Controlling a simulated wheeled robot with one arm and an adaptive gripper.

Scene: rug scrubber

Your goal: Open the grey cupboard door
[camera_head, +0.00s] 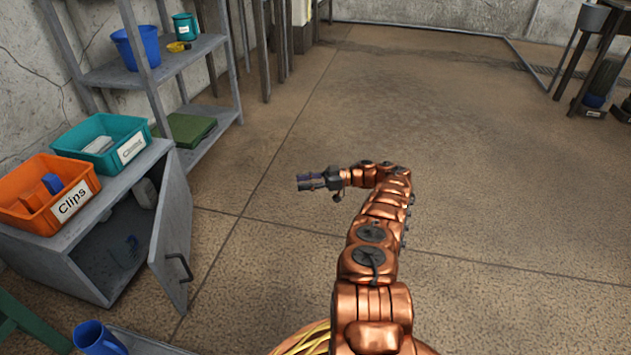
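The grey cupboard (55,252) stands low against the wall at the left. Its grey door (172,236) hangs ajar, swung outward at the right side of the opening, with a dark handle (181,267) on its face. Through the gap I see a blue jug (126,252) and a pale item (145,193) inside. My gripper (304,182) is in the middle of the picture, over the floor, well to the right of the door and touching nothing. It points left. It is too small here to tell whether its fingers are apart.
An orange bin (28,222) labelled Clips and a teal bin (86,165) sit on the cupboard top. A metal shelf (165,65) stands behind it. A blue cup (97,338) and a green stool (22,325) are at the lower left. The floor right of the door is clear.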

